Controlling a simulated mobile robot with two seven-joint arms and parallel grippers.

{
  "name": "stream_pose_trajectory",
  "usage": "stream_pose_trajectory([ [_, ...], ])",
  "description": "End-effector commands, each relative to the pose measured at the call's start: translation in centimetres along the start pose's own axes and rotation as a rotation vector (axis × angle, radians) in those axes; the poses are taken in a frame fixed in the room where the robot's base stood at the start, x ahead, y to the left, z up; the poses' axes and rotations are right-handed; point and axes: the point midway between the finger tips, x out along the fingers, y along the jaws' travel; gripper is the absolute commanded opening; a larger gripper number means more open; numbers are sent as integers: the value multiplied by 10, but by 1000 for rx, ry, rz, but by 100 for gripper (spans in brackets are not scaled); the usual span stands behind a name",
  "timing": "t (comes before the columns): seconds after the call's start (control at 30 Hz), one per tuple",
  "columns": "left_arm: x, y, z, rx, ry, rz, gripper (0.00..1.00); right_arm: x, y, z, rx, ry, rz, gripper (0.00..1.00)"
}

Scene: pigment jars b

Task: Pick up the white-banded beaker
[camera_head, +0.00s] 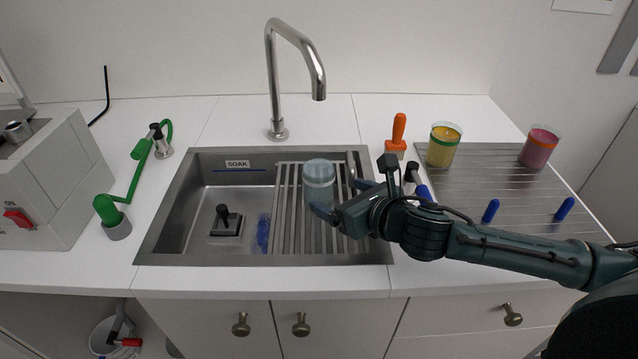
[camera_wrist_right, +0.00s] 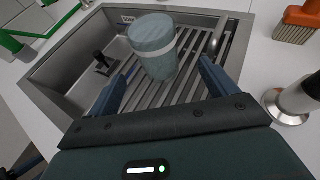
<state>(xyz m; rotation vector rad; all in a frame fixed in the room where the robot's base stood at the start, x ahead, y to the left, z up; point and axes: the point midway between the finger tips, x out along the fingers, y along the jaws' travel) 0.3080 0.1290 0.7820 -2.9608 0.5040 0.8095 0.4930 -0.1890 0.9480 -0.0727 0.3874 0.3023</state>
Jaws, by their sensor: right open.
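The white-banded beaker (camera_head: 318,178) stands upright on the slatted rack inside the sink. In the right wrist view the beaker (camera_wrist_right: 155,50) looks blue-grey, with a pale band around it below the top. My right gripper (camera_head: 341,198) is open and reaches over the sink from the right. In the wrist view its two blue fingers (camera_wrist_right: 166,72) are spread, one to each side of the beaker, with the beaker just ahead and between them. I cannot tell whether either finger touches it.
The steel sink (camera_head: 170,218) has a SOAK label, a black-handled plug (camera_head: 226,218) and a blue item. A tap (camera_head: 278,90) arches behind. An orange brush (camera_head: 398,135), yellow beaker (camera_head: 442,150) and pink beaker (camera_head: 538,150) stand right. A green-armed device (camera_head: 112,215) stands left.

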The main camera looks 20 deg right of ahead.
Motion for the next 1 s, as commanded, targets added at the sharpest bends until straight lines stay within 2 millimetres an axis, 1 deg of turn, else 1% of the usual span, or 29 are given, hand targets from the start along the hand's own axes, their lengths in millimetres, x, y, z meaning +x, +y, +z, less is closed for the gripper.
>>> stream_pose_trajectory([
  [0.03, -1, 0, 1, 2, -3, 1, 42, 10, 1, 1, 3, -1, 0, 85],
  [0.1, -1, 0, 2, 5, -4, 1, 42, 19, 1, 1, 2, -1, 1, 85],
  [0.37, -1, 0, 2, 6, -6, 2, 42, 39, 2, 2, 3, -1, 1, 85],
  [0.5, -1, 0, 1, 8, -7, 1, 42, 61, 4, 6, 4, -1, 2, 85],
  [0.6, -1, 0, 2, 9, -7, 0, 42, 74, 3, 4, 3, 0, 0, 85],
  [0.7, 0, 0, 2, 7, -6, 0, 42, 81, 4, 5, 1, 0, 1, 85],
  [0.93, 1, 1, 0, -1, -3, -1, 42, 82, 3, 4, 0, 0, 1, 85],
  [1.0, 1, 1, 0, -3, -3, -1, 42, 82, 3, 4, 0, 0, 1, 80],
])
